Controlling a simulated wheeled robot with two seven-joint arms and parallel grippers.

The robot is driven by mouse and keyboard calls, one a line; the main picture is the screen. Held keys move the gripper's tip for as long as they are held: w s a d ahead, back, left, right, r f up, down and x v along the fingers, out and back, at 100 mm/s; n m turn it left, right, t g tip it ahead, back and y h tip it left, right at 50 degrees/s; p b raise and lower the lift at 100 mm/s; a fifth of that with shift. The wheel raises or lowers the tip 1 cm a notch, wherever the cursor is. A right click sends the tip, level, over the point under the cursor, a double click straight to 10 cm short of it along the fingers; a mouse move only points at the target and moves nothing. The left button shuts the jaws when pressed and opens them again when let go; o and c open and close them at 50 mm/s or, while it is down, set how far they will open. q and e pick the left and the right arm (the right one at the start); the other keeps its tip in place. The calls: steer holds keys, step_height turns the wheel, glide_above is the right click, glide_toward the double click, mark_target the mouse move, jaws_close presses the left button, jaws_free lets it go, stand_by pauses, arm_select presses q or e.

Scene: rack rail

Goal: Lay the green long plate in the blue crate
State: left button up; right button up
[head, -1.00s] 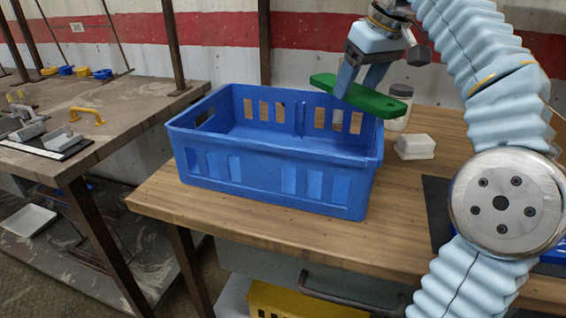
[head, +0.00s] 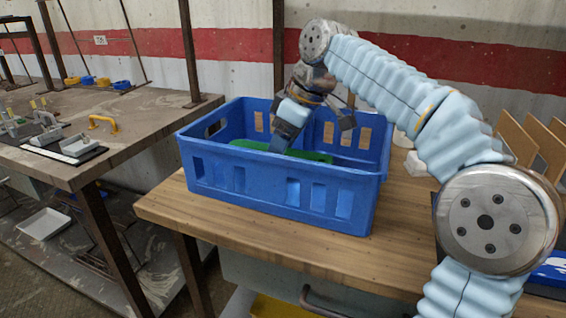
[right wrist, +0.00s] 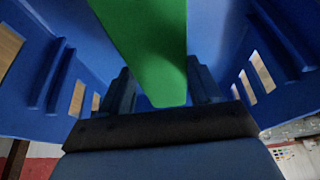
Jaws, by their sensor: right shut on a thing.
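The blue crate (head: 270,187) stands on the wooden table in the head view. The green long plate (head: 312,156) is inside the crate, below its rim, running left to right. My right gripper (head: 283,143) reaches down into the crate and is shut on the plate. In the right wrist view the green plate (right wrist: 150,45) lies between the two fingers, with the blue crate walls (right wrist: 225,40) on both sides. Whether the plate touches the crate floor is hidden by the front wall. My left gripper is not in view.
The wooden table (head: 190,215) has free room in front of the crate. A white block (head: 415,164) stands just right of it. Wooden dividers (head: 530,140) stand at the far right. A grey workbench (head: 60,165) with a yellow handle (head: 102,122) is at left.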

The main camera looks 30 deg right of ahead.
mark_target(285, 154)
steer(key=shift+f, duration=1.5)
steer(key=o, duration=1.3)
steer(key=shift+f, duration=0.1)
steer(key=shift+c, duration=0.2)
steer(key=shift+r, duration=0.3)
steer(key=p+v, duration=0.1)
steer(key=v, duration=1)
steer(key=shift+s+d+r, duration=0.15)
steer(key=shift+d+r, duration=0.1)
steer(key=shift+r, duration=0.05)
